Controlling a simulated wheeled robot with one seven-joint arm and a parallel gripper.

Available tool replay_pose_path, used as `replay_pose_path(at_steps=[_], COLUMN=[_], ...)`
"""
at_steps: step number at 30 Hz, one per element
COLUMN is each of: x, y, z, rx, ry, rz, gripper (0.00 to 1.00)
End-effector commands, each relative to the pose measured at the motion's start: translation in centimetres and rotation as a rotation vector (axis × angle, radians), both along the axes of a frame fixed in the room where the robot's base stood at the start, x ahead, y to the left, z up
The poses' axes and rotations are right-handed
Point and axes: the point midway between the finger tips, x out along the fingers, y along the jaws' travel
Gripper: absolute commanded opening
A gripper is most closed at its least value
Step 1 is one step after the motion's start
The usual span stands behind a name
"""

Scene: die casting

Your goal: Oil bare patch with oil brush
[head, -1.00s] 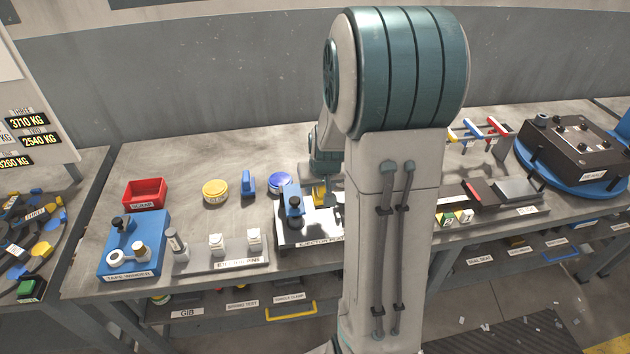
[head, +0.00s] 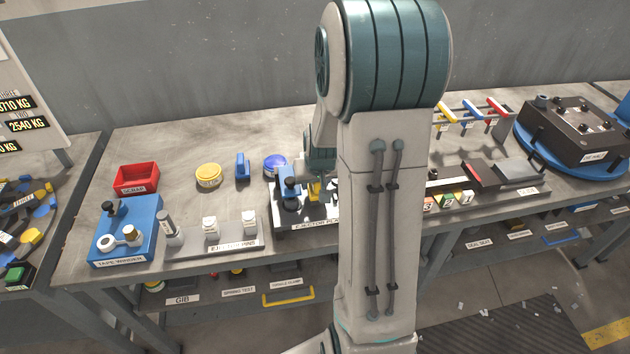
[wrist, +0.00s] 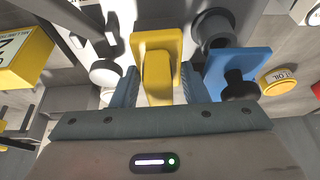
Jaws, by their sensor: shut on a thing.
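My gripper (wrist: 158,88) is shut on a yellow block-like piece (wrist: 158,58) with a raised middle. In the head view this yellow piece (head: 314,191) shows low over the ejector plate fixture (head: 290,219), mostly behind my arm. I cannot tell whether it is the oil brush or whether it touches the fixture. A blue block with a black knob (wrist: 232,70) is just right of my gripper in the wrist view. A yellow round tin (head: 208,176), its label seeming to read OIL in the wrist view (wrist: 279,80), stands behind the fixture. I cannot make out a bare patch.
A blue upright piece (head: 242,166) and a blue round tin (head: 275,164) stand beside the yellow tin. A red scrap bin (head: 137,179), a blue tape winder (head: 127,232) and an ejector pin rack (head: 215,240) are left. Coloured blocks (head: 448,199) are right.

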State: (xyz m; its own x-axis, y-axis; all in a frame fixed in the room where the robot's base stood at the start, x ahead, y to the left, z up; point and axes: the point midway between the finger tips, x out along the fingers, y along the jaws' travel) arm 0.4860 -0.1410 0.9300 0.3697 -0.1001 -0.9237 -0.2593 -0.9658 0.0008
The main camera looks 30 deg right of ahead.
Motion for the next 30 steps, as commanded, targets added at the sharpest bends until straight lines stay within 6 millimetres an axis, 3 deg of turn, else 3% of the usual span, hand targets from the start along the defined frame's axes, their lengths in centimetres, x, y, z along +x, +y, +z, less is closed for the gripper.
replay_pose_path(at_steps=[30], x=[0.0], y=[0.0], z=[-2.2], rx=[0.0], ry=[0.0], rz=[0.0], gripper=[0.22])
